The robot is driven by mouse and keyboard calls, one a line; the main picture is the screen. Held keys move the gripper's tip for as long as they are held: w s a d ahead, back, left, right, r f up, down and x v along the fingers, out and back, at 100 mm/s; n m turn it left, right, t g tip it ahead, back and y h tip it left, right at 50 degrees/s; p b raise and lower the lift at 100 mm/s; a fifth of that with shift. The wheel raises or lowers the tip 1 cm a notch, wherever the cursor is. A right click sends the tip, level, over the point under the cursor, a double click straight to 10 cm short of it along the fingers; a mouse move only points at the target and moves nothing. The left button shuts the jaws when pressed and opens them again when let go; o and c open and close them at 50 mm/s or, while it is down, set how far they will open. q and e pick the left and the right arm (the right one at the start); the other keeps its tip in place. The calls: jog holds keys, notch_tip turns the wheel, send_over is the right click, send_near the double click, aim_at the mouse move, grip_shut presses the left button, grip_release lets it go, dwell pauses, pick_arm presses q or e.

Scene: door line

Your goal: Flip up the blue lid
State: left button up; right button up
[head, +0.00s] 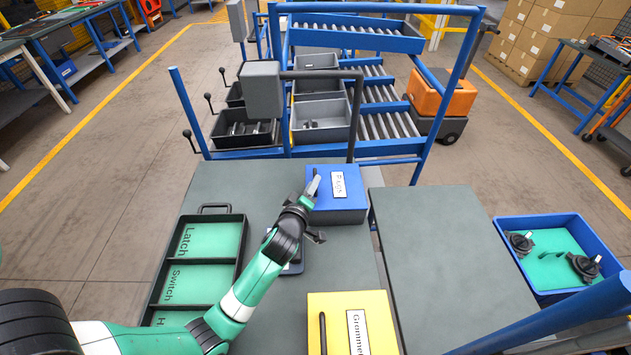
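My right gripper is not in view.
A yellow box (377,310) with a closed lid and dark handle stands at the front. A dark tray (241,240) with labelled green compartments lies left. A blue bin (510,224) with dark parts stands right. A blue rack (300,153) stands behind.

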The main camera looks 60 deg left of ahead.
aim_at(335, 181)
pick_arm(q)
jog(key=x, duration=0.3)
jog(key=shift+w+a, duration=0.1)
jog(key=shift+w, duration=0.05)
grip_shut()
dwell(1.3)
